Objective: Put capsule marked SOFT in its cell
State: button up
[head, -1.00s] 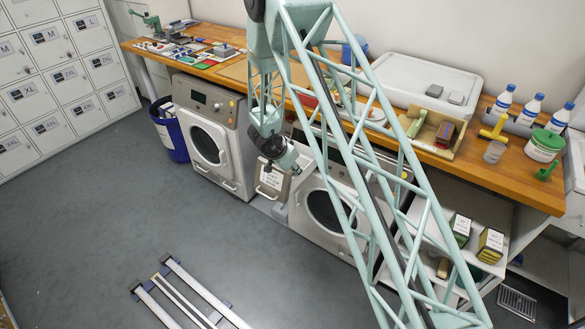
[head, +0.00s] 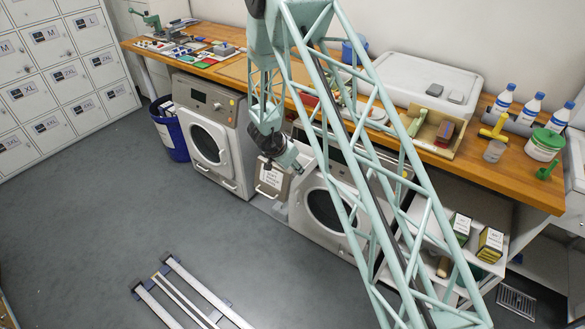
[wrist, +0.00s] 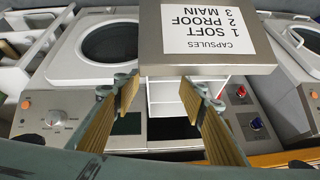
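A grey drawer front with a white label reading CAPSULES, 1 SOFT, 2 PROOF, 3 MAIN (wrist: 205,35) is upside down in the wrist view. The same labelled front (head: 270,181) is between the two washing machines in the head view. Behind it, a white drawer inside with divided cells (wrist: 162,94) shows between my fingers. My gripper (wrist: 161,82) is open, its wood-coloured pads apart with nothing seen between them. In the head view my gripper (head: 267,164) is just above the labelled front. I cannot make out a capsule marked SOFT in either view.
Washing machines (head: 208,140) stand on both sides of the drawer. A red knob (wrist: 241,91) and a blue knob (wrist: 256,124) are right of my fingers. A wooden worktop (head: 490,150) with bottles and trays runs above. The grey floor (head: 90,220) in front is largely clear.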

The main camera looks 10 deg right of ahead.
jog(key=p+v, duration=0.2)
jog(key=v, duration=1)
jog(key=shift+r, duration=0.15)
dwell(0.7)
